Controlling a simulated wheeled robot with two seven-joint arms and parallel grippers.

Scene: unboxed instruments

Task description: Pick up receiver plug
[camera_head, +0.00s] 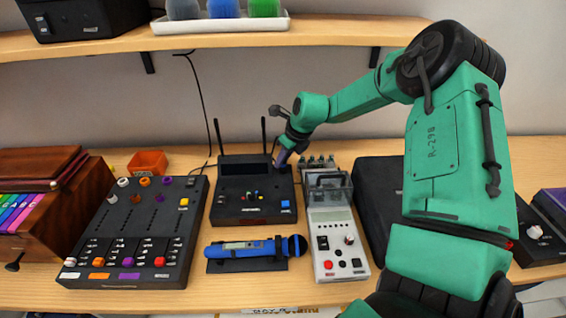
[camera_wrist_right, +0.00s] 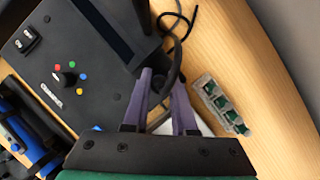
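The receiver (camera_head: 253,205) is a black box with two upright antennas, colored buttons and a blue switch, standing mid-table. My right gripper (camera_head: 282,157) is at its back right corner. In the right wrist view the receiver (camera_wrist_right: 75,65) fills the left side. The purple fingers of my right gripper (camera_wrist_right: 162,78) are apart, pointing to its rear edge. A dark curved piece, seemingly the receiver plug with its cable (camera_wrist_right: 176,62), lies at the fingertips, partly hidden by them; I cannot tell whether they touch it. My left gripper is out of view.
Left are a black mixer (camera_head: 135,235) and an orange bin (camera_head: 148,162). A blue microphone (camera_head: 250,250) lies in front of the receiver. A white device (camera_head: 335,230) and a connector strip (camera_wrist_right: 220,105) are to its right. A shelf (camera_head: 110,45) is above.

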